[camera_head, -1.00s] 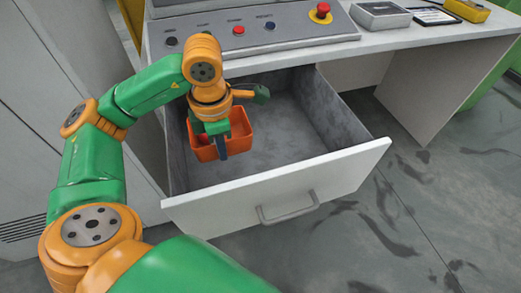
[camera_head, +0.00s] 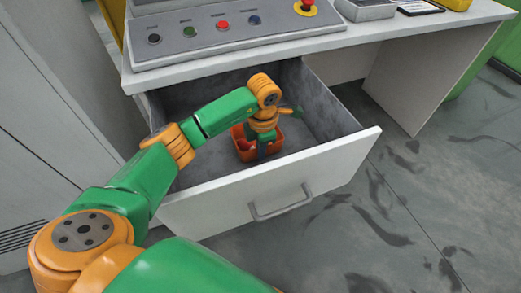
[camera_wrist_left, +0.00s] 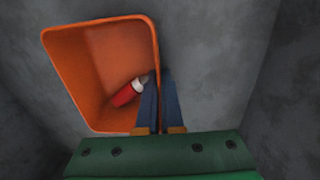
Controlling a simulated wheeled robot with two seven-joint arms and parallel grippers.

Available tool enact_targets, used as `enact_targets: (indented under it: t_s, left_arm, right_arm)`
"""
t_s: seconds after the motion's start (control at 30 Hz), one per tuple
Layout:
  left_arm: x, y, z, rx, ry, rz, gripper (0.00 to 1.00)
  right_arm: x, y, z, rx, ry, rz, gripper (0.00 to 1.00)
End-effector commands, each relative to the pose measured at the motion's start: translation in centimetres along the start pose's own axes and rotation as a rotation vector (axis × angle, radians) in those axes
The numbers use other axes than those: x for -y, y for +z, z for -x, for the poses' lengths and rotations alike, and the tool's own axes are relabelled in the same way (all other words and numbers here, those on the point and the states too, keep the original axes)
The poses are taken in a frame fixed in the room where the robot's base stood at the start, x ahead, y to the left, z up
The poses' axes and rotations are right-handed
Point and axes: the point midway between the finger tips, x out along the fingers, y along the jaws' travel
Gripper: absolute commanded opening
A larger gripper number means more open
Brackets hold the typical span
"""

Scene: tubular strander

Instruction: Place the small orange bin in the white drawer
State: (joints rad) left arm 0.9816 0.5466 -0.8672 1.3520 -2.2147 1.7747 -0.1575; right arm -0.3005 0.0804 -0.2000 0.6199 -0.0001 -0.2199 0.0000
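The small orange bin (camera_head: 241,147) is inside the open white drawer (camera_head: 215,203), near the middle of its grey interior. I cannot tell whether its bottom touches the drawer floor. My left gripper (camera_head: 262,152) points down at the bin's edge. In the left wrist view, its two blue fingers (camera_wrist_left: 159,103) are on either side of one wall of the bin (camera_wrist_left: 92,78), close together and shut on it. A red object with a white end (camera_wrist_left: 130,92) lies in the bin. My right gripper is not in view.
A control panel with buttons (camera_head: 215,33) and a red emergency knob (camera_head: 306,5) sits on the desk above the drawer. The drawer's front has a grey handle (camera_head: 281,207). Grey drawer floor is free around the bin. Open floor lies at right.

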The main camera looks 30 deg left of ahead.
Motion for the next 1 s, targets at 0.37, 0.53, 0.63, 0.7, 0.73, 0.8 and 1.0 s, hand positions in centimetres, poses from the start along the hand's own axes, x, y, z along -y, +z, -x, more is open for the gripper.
enact_targets:
  t_s: [0.37,0.53,0.63,0.7,0.73,0.8,1.0]
  left_arm:
    - [0.0,0.0,-0.1,0.002,0.001,0.001,0.33]
    - [0.0,0.0,-0.1,0.002,0.0,0.001,0.33]
    - [0.0,0.0,-0.1,0.002,0.0,0.001,0.33]
    - [-0.1,0.0,0.4,0.002,0.0,0.001,0.33]
    - [-0.1,0.0,0.6,0.003,0.001,0.001,0.33]
    - [-0.1,0.1,1.6,0.005,0.003,0.001,0.33]
    - [-0.2,0.1,6.8,0.007,0.005,0.001,0.33]
  right_arm:
    - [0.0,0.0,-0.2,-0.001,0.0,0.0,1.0]
    - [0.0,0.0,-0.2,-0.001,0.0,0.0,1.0]
    - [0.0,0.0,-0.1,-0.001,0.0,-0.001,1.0]
    - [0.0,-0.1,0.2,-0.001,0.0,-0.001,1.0]
    - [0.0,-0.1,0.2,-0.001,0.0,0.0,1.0]
    - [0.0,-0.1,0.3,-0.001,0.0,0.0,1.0]
    - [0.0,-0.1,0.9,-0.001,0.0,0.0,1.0]
